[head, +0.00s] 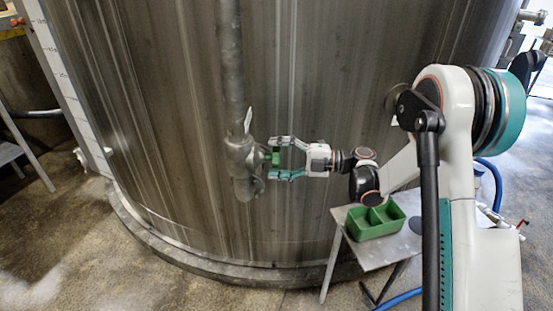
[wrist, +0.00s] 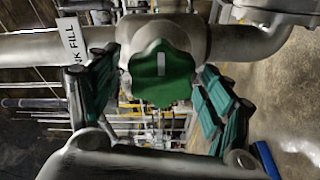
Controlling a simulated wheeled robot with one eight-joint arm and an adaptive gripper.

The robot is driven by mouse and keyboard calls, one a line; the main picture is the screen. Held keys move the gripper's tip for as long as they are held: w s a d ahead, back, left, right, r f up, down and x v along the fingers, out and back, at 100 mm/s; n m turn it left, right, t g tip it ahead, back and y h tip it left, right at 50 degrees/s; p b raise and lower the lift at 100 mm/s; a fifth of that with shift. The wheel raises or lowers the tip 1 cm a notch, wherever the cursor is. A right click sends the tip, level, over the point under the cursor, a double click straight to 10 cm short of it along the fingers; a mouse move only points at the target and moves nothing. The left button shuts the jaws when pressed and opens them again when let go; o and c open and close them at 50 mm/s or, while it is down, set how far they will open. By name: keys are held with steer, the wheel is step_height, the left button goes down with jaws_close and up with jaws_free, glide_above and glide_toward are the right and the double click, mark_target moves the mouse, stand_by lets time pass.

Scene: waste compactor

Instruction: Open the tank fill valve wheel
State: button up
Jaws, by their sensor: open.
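The green valve wheel (head: 275,157) is on the right side of the valve body on a vertical grey pipe (head: 231,60) in front of the tank. In the wrist view the wheel (wrist: 162,76) has a lobed rim and a pale bar mark on its face. My gripper (head: 279,160) is open, with its fingertips above and below the wheel in the head view. In the wrist view my gripper's fingers (wrist: 155,92) stand on either side of the wheel. I cannot tell whether they touch it. A white tag (wrist: 72,40) reading "NK FILL" hangs beside the valve.
The large metal tank (head: 170,120) fills the back, close behind the valve. A green divided bin (head: 375,220) sits on a small metal table (head: 400,250) below my arm. A blue hose (head: 494,185) runs at the right. Concrete floor is clear at lower left.

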steer(key=s+d, duration=0.1)
steer(key=d, duration=1.1)
